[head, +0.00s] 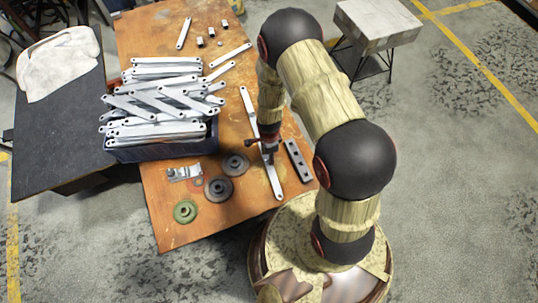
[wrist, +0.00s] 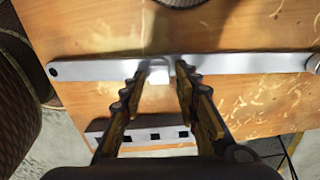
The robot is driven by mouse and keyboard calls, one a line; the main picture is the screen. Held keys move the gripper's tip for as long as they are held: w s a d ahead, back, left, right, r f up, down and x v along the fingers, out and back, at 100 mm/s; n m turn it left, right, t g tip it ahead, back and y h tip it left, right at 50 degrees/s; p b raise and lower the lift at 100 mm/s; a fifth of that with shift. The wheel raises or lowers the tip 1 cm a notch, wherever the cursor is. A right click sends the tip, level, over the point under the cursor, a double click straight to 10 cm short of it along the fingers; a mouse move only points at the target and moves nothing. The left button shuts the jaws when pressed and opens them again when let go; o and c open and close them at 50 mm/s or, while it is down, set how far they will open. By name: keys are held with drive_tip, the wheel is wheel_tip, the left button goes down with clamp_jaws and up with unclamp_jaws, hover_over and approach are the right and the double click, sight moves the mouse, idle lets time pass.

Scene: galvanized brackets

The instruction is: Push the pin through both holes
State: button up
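A long galvanized strip (wrist: 95,69) lies across the wooden table in the wrist view, with a dark hole at its left end and a rounded right end. In the head view the strip (head: 274,183) runs beneath my gripper (head: 268,150), which hides its middle. In the wrist view my gripper (wrist: 162,72) has its two fingertips apart over the middle of the strip. A small bright metal piece (wrist: 158,76) shows between them; it may be the pin. I cannot tell whether the fingers touch it.
A bar with square holes (head: 298,160) lies right of the strip. A dark blue crate (head: 165,149) heaped with brackets stands left. Grey round discs (head: 219,189), a green ring (head: 185,211) and a small metal clamp-like part (head: 184,173) lie at the table's near end.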

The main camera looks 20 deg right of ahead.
drive_tip(key=shift+o, duration=0.8)
drive_tip(key=shift+r, duration=0.3)
wheel_tip(320, 180, up, 11)
drive_tip(key=shift+r, duration=0.2)
